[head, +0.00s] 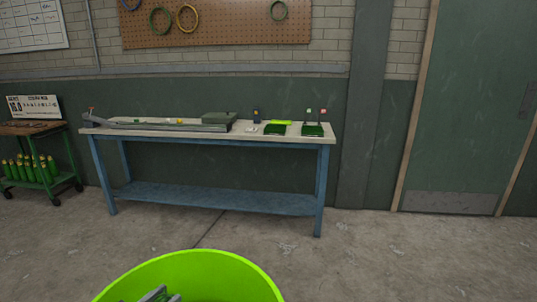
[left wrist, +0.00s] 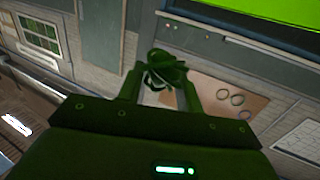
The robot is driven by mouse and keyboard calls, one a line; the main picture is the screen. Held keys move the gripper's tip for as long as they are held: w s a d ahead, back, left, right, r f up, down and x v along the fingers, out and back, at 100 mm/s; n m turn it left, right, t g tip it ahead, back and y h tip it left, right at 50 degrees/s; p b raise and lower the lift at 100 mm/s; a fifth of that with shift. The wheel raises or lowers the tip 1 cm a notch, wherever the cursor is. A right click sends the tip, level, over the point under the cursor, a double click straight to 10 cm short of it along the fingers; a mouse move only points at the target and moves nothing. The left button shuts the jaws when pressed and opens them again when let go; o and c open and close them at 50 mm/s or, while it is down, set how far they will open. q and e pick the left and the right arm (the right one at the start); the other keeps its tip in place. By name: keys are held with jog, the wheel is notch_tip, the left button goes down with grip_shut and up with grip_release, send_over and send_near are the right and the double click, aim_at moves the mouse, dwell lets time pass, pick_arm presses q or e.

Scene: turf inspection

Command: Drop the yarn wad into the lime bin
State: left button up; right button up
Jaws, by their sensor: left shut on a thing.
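The lime bin (head: 215,270) stands at the bottom of the head view, its near part cut off by the frame edge. A small part of my left gripper (head: 158,294) shows at the bottom edge, in front of or over the bin's opening; its height above the bin cannot be told. In the left wrist view my left gripper (left wrist: 161,88) is shut on the yarn wad (left wrist: 167,68), a dark green tangled lump with pale bits between the fingers. My right gripper is not in view.
A workbench (head: 260,139) with blue legs stands against the back wall, holding green trays (head: 313,130) and small items. A green cart (head: 50,182) with several bottles is at left. A grey door (head: 470,110) is at right. The concrete floor (head: 380,255) right of the bin is clear.

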pick_arm(q)
jog(key=shift+a+f, duration=0.1)
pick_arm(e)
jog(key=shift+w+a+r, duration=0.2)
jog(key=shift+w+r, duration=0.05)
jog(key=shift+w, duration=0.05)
pick_arm(q)
jog(key=o, duration=1)
jog(key=shift+o, duration=0.2)
jog(key=v, duration=1)
jog(key=shift+s+a, duration=0.2)
jog(key=shift+s, duration=0.2)
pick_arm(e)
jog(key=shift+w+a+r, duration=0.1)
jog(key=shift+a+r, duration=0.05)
